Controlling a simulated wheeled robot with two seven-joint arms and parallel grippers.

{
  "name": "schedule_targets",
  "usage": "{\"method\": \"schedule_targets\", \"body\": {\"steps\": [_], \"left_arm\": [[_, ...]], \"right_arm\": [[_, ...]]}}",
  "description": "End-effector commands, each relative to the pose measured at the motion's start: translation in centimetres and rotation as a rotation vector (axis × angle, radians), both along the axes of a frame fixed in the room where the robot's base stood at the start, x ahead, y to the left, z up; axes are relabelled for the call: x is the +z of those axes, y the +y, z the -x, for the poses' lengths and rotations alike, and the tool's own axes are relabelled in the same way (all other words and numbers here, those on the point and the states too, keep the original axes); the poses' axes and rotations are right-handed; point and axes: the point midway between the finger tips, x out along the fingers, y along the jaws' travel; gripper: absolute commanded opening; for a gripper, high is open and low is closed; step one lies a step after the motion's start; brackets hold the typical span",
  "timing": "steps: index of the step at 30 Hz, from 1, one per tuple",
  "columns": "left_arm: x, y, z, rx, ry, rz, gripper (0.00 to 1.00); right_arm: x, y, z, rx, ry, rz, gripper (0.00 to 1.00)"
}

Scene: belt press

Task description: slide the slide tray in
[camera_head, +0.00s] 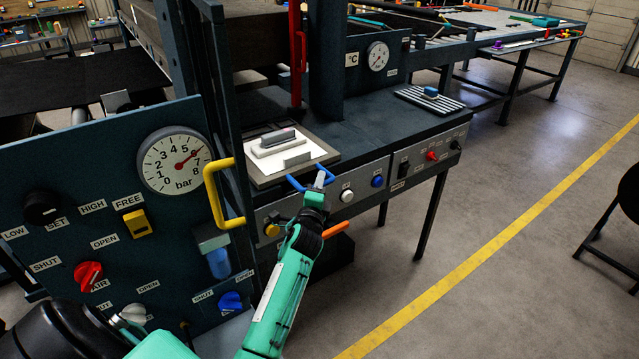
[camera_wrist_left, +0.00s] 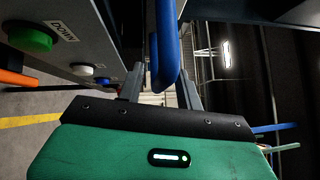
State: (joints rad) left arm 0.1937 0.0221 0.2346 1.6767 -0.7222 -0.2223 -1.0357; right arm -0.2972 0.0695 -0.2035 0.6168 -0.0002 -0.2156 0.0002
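The slide tray (camera_head: 263,180) sticks out at the front of the press table, with a white plate (camera_head: 312,149) and a grey-topped white block (camera_head: 278,142) on it. Its blue handle (camera_head: 296,184) is at the tray's front edge. My left gripper (camera_head: 322,180) is at this handle. In the left wrist view, the blue handle (camera_wrist_left: 166,50) reaches down between the two fingers of my left gripper (camera_wrist_left: 162,88). The fingers stand apart, and a gap shows beside the handle. My right gripper is not in view.
A yellow guard handle (camera_head: 217,195) and a gauge panel (camera_head: 105,215) stand left of the tray. The front panel below has white and blue buttons (camera_head: 377,181) and an orange lever (camera_head: 335,229). A slatted rack (camera_head: 412,100) lies further right.

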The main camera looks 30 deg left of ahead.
Motion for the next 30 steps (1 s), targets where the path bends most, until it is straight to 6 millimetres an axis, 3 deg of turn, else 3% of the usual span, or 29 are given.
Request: {"method": "schedule_targets", "body": {"steps": [11,16,23,30], "left_arm": [[0.1,0.2,-0.4,0.000,0.000,0.000,0.34],[0.0,0.2,-0.4,0.000,0.000,0.000,0.01],[0.0,0.3,-0.4,0.000,0.000,0.000,0.00],[0.1,2.8,-1.5,-0.001,-0.001,-0.004,0.00]], "right_arm": [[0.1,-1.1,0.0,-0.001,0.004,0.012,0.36],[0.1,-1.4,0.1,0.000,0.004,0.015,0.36],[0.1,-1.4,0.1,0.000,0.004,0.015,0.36],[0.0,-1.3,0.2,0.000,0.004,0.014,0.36]]}}
